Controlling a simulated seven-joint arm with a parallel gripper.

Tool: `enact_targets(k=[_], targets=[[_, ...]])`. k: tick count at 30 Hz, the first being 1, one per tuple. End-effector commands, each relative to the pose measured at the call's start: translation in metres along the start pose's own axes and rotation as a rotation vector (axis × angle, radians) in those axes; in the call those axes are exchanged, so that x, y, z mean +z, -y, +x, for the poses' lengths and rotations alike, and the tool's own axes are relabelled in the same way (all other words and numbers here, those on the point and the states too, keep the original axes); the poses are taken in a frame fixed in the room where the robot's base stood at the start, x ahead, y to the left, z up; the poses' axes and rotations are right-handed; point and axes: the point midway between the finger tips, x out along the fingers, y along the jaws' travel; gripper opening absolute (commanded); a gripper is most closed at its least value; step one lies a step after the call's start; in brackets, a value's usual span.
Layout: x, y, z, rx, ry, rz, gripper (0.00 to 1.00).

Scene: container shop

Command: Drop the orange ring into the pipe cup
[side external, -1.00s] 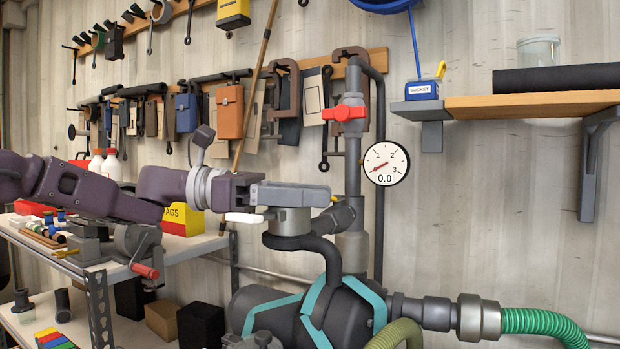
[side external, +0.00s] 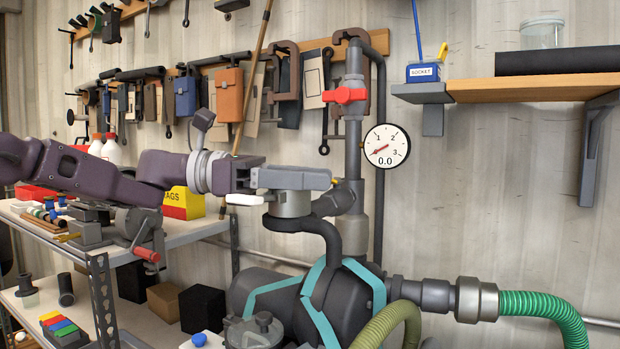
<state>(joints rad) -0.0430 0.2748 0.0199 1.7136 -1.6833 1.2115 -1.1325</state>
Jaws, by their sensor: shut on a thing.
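My gripper (side external: 292,178) is at the centre of the side external view, reaching in from the left. Its long grey upper part lies level, directly over the grey pipe cup (side external: 290,205). The cup is an upright round piece at the end of a dark pipe bend, and its mouth is hidden by the gripper. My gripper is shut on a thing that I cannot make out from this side. The orange ring cannot be seen; the gripper or the cup's wall may hide it. I cannot tell whether the gripper touches the cup's rim.
A vertical pipe with a red valve handle (side external: 345,95) and a round gauge (side external: 386,146) stands just right of the cup. A dark tank with teal bands (side external: 318,300) is below. A tool shelf (side external: 205,240) is at left, a wooden wall shelf (side external: 540,88) at right.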

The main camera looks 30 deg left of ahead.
Motion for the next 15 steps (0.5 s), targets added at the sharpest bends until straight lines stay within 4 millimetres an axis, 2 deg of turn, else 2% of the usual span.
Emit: enact_targets(k=[11, 12, 15], targets=[[-0.0033, -0.0002, 0.0011, 0.000, -0.006, -0.003, 0.01], [-0.0033, -0.0002, 0.0011, 0.000, -0.007, -0.003, 0.39], [-0.0035, 0.0001, 0.0012, -0.001, -0.007, -0.003, 0.59]])
